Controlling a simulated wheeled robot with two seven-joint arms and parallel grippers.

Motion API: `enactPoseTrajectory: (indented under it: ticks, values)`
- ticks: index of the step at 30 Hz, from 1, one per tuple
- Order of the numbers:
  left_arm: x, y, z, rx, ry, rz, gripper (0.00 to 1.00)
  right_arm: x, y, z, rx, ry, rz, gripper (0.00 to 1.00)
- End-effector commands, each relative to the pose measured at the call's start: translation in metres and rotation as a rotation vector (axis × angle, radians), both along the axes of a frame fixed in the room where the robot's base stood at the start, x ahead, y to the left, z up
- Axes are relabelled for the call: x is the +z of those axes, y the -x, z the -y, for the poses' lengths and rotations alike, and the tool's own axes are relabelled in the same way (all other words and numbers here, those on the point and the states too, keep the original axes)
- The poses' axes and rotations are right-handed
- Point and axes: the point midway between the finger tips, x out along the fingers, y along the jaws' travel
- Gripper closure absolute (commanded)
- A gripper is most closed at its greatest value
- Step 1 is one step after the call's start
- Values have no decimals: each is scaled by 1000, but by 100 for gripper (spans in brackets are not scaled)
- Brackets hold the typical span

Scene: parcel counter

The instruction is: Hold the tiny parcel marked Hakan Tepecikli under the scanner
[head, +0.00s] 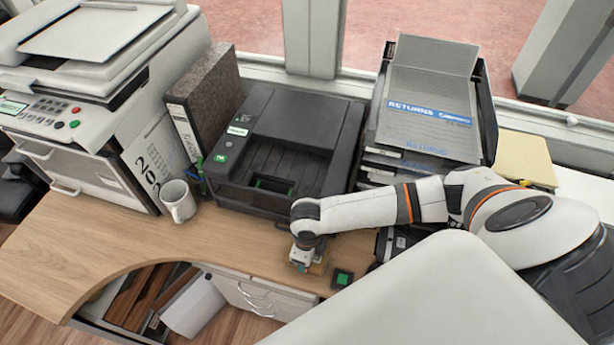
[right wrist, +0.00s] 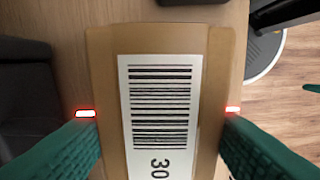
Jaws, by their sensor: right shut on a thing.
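My right gripper (head: 303,262) is low over the wooden counter, near its front edge, in the head view. In the right wrist view its green fingers (right wrist: 158,128) are shut on a small brown cardboard parcel (right wrist: 107,75), one at each side. The parcel's face toward the camera carries a white label (right wrist: 160,110) with a black barcode and the number 30. No name can be read on it. In the head view the parcel is mostly hidden by the gripper. I cannot pick out the scanner with certainty. My left gripper is not in view.
A small black block with a green top (head: 342,278) lies right of the gripper. A black printer (head: 300,130) stands behind, with a white mug (head: 178,200) to its left. Stacked trays (head: 485,110) with returns papers stand at right. The counter's left front (head: 120,235) is clear.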

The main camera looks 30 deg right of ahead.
Motion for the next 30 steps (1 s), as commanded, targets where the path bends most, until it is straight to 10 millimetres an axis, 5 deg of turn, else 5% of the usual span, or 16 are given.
enactPoseTrajectory:
  ticks: [7, 8, 12, 30]
  values:
    - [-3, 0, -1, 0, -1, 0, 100, -5, 0, 0, 0, 0, 0, 74]
    - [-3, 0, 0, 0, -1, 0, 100, -5, 0, 0, 0, 0, 0, 44]
    - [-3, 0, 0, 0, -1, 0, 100, -5, 0, 0, 0, 1, 1, 21]
    - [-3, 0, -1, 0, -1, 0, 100, -1, -5, 5, -6, 10, 10, 20]
